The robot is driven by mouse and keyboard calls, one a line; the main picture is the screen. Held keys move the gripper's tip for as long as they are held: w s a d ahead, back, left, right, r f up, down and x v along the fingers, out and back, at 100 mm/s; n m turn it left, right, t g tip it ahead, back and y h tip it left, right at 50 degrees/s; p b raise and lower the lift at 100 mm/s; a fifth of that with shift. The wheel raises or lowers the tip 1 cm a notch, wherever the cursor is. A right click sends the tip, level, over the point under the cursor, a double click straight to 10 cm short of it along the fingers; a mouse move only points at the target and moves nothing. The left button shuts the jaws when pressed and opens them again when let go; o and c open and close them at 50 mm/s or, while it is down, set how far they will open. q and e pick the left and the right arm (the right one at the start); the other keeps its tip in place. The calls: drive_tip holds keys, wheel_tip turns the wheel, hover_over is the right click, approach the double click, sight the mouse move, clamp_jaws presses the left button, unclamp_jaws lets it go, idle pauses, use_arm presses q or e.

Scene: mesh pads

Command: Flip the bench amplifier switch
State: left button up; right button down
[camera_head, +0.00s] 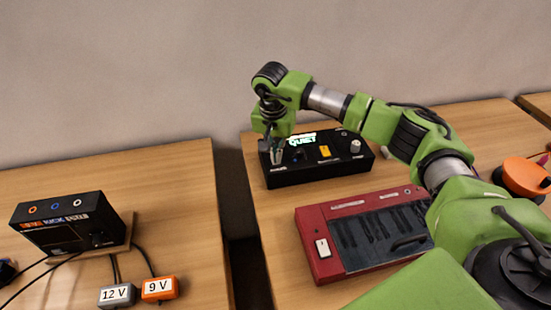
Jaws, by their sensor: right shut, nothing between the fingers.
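A black box with a lit green sign reading "QUIET" stands on the right table; it appears to be the bench amplifier (345,168). Its top carries an orange part (324,151), a pale knob (355,147) and small dark controls. My right gripper (276,155) points down at the left end of the box's top, fingers shut and empty. It hides part of that end, and I cannot tell whether the fingertips touch the box or a switch. My left gripper is out of view.
A red keyboard unit (312,245) with a white switch lies in front of the black box, partly under my right arm. An orange round object (523,175) is at far right. A gap separates the left table, holding a black pedal box (65,222) and two labelled plugs (158,288).

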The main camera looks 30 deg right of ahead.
drive_tip(key=shift+f, duration=0.2)
drive_tip(key=shift+r, duration=0.15)
drive_tip(key=shift+r+p, duration=2)
drive_tip(key=shift+r, duration=1.45)
drive_tip(key=shift+f, duration=0.1)
